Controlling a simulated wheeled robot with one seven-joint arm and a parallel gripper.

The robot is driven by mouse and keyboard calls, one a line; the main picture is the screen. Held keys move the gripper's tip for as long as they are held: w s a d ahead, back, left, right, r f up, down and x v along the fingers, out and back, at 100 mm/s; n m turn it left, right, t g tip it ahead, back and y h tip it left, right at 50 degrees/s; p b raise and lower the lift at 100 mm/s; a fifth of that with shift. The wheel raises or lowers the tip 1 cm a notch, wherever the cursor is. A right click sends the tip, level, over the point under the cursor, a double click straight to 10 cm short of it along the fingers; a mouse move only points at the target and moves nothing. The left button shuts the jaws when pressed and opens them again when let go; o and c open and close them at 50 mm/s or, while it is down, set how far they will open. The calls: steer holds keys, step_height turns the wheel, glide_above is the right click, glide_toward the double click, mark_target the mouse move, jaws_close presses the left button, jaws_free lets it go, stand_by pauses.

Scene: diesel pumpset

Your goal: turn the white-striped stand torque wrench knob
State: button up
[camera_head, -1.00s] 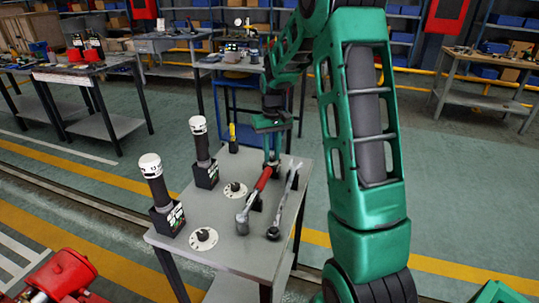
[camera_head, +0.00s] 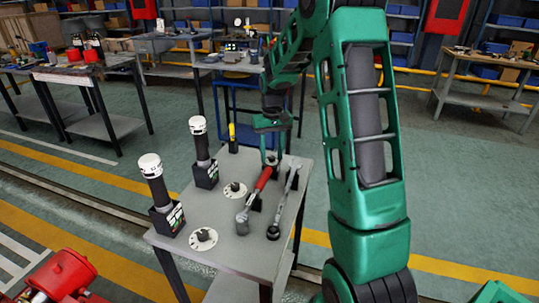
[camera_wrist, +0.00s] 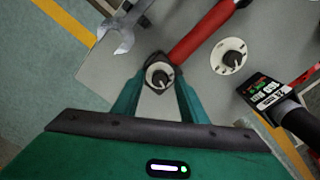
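The red-handled torque wrench (camera_head: 263,180) lies raised on a stand on the grey table, beside a metal open-ended wrench (camera_head: 284,203). In the wrist view its red handle (camera_wrist: 203,32) runs up to the right. A round knob with a white face, a dark centre and a dark surround (camera_wrist: 158,75) shows at the handle's near end. My gripper (camera_head: 271,158) is at that end. In the wrist view the two green fingers of my gripper (camera_wrist: 158,87) stand apart, one on each side of the knob. I cannot tell whether they press on it.
Two upright black tools with white caps (camera_head: 150,165) (camera_head: 198,125) stand in labelled holders on the left. Two white dials (camera_head: 203,239) (camera_head: 234,190) lie on the tabletop. A yellow-and-black tool (camera_head: 232,137) stands at the back edge. Open floor surrounds the table.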

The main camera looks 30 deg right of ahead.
mark_target(272, 157)
step_height(272, 157, up, 11)
steer(key=shift+f, duration=0.15)
stand_by(0.4)
stand_by(0.4)
steer(key=s+a+f+m, duration=0.1)
steer(key=s+a, duration=0.1)
steer(key=s, duration=1.6)
steer(key=s+a+f+m, duration=0.1)
steer(key=s+a+m, duration=0.1)
steer(key=s, duration=1.6)
steer(key=shift+s+a, duration=0.15)
steer(key=shift+a, duration=0.4)
